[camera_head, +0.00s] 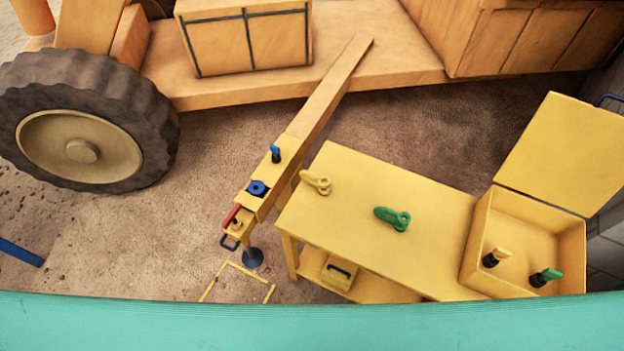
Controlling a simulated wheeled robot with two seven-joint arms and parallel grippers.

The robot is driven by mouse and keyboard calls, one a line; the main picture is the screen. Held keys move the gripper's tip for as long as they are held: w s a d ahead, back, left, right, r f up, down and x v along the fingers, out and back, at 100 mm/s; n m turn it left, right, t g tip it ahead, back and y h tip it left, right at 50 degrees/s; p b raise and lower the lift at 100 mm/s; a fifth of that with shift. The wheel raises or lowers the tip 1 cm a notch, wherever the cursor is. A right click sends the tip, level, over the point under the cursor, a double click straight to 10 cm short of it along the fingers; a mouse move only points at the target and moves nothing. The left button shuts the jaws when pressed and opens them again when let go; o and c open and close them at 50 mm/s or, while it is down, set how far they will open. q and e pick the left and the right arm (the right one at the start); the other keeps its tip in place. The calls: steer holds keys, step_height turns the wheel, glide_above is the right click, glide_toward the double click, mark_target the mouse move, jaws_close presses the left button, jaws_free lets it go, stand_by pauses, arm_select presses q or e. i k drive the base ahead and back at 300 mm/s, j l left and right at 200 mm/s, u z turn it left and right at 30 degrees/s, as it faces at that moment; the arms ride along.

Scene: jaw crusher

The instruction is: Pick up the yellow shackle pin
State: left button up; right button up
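A small pin with a yellow head and a dark lower part (496,257) stands tilted inside the open yellow box (470,250) at the right end of the yellow table (330,225). A similar pin with a green head (546,277) stands to its right in the same box. A yellow shackle (316,182) lies on the table's left part, and a green shackle (392,218) lies near its middle. Neither of my grippers shows in the head view.
The box's lid (565,150) stands open at its far side. A yellow drawbar (320,100) with blue and red fittings runs beside the table's left end from the machine, near a large tyre (150,130). The tabletop between green shackle and box is clear.

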mark_target(499, 252)
steer(key=z, duration=1.75)
steer(key=l, duration=0.15)
steer(key=i, duration=0.05)
